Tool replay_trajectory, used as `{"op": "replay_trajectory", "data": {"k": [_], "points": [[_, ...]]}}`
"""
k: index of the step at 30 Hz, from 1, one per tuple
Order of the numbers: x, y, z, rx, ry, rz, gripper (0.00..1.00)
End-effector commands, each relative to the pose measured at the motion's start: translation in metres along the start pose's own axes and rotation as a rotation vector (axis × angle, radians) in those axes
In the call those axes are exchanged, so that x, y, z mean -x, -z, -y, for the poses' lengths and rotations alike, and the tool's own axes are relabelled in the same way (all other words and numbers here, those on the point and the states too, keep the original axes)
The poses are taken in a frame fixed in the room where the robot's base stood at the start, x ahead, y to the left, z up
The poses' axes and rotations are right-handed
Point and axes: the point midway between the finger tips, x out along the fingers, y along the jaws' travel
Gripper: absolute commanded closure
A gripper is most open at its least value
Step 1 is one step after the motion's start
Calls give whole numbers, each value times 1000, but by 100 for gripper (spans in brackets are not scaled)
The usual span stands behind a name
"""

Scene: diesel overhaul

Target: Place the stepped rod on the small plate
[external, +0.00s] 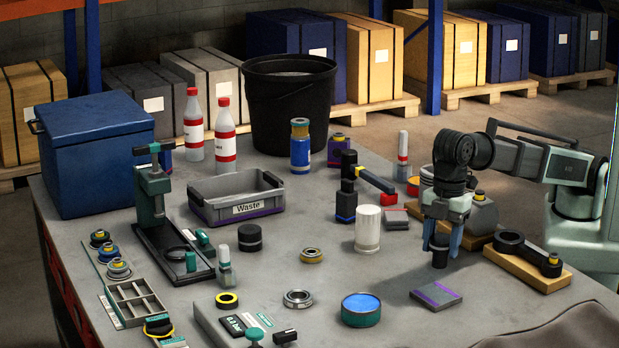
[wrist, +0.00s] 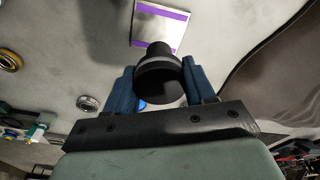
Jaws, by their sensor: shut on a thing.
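My gripper (external: 441,238) is shut on the stepped rod (external: 440,258), a dark cylinder with a wider and a narrower section. In the wrist view the rod (wrist: 158,82) sits between the two blue fingers of my gripper (wrist: 159,88), its narrower end pointing away from the camera. The small plate (external: 436,293) is a flat grey square with a purple stripe, lying on the table just in front of the rod. In the wrist view the plate (wrist: 160,27) shows pale with purple bands, beyond the rod's narrow end and partly covered by it. The rod appears above the table, not over the plate's middle.
A black connecting rod on a wooden block (external: 527,262) lies right of my gripper. A white cylinder (external: 367,230) stands to the left, and a blue-topped round tin (external: 361,309) lies left of the plate. A dark cloth (external: 565,328) covers the front right edge.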

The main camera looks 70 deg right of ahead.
Motion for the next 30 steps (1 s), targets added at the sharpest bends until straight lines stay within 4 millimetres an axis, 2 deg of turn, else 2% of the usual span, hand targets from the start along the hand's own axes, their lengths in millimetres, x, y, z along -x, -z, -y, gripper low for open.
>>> {"op": "replay_trajectory", "data": {"k": [4, 11, 21, 30], "points": [[-22, -4, 0, 1, 0, 0, 100], [-34, -4, 0, 1, 0, 0, 100], [-66, -8, 0, 1, 0, 0, 100], [-68, -8, 0, 1, 0, -1, 100]]}}
